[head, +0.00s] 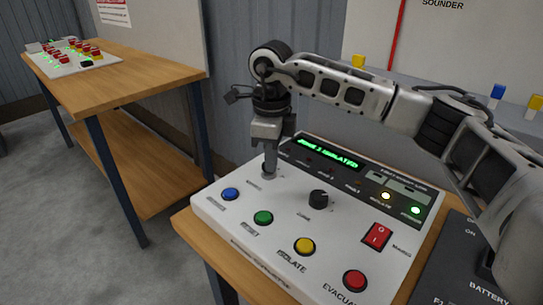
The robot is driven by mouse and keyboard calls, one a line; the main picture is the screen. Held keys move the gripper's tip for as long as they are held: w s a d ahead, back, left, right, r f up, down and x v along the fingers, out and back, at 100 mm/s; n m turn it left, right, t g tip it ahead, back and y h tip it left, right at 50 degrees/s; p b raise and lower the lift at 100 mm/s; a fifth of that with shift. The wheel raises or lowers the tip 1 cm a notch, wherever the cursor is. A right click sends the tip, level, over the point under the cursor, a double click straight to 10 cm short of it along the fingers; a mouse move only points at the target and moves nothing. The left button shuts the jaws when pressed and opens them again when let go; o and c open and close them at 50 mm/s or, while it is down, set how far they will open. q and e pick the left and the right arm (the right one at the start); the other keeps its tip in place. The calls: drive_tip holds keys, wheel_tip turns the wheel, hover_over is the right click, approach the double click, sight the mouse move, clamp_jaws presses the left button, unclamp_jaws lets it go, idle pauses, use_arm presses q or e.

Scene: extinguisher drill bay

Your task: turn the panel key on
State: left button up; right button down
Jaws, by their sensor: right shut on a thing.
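The white control panel (235,210) lies on a wooden bench. A silver key switch (268,177) sits at its upper left, above the blue button (231,194). My right gripper (271,160) points down over the key switch and is shut on the key there. The fingers hide most of the key, so I cannot tell its turn angle. The green display (327,154) is lit and seems to read "ZONE 1 ISOLATED". Two small lamps at the panel's right are lit. My left gripper is out of view.
The panel also has a black knob (318,199), green (263,217), yellow (304,246) and red (355,281) buttons, and a red rocker switch (377,236). A dark battery box (455,260) stands at right. Another wooden table (135,75) stands at left, with grey floor between.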

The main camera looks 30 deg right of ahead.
drive_tip(key=c, duration=1.6)
unclamp_jaws()
drive_tip(key=shift+r, duration=0.1)
wheel_tip(320, 180, up, 16)
drive_tip(key=shift+p, duration=0.45)
